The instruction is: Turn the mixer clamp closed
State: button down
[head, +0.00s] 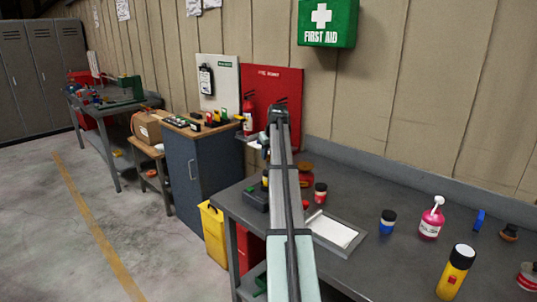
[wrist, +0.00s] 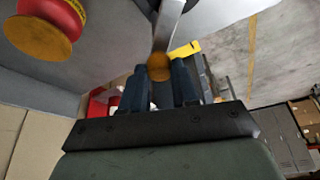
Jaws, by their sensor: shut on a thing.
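In the wrist view, the two dark blue fingers of my gripper (wrist: 160,82) are shut on a small orange-brown knob (wrist: 159,66). The knob sits at the end of a flat grey metal bar (wrist: 168,25) that runs to the top edge. This looks like the handle of the mixer clamp, but the rest of the mixer is out of view or hidden. In the head view my arm covers the middle of the bench, and I cannot make out the fingers or the clamp clearly there.
A red and orange round item (wrist: 48,22) is close by in the wrist view. A blue cabinet (head: 192,170) stands beyond the bench.

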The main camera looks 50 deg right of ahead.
jog(key=c, duration=0.9)
grip_release()
jog(key=shift+o, duration=0.2)
jog(key=v, duration=1.3)
jog(key=shift+s+r, duration=0.25)
jog(key=shift+r, duration=0.05)
jog(key=shift+a+f, duration=0.1)
jog(key=shift+a, duration=0.05)
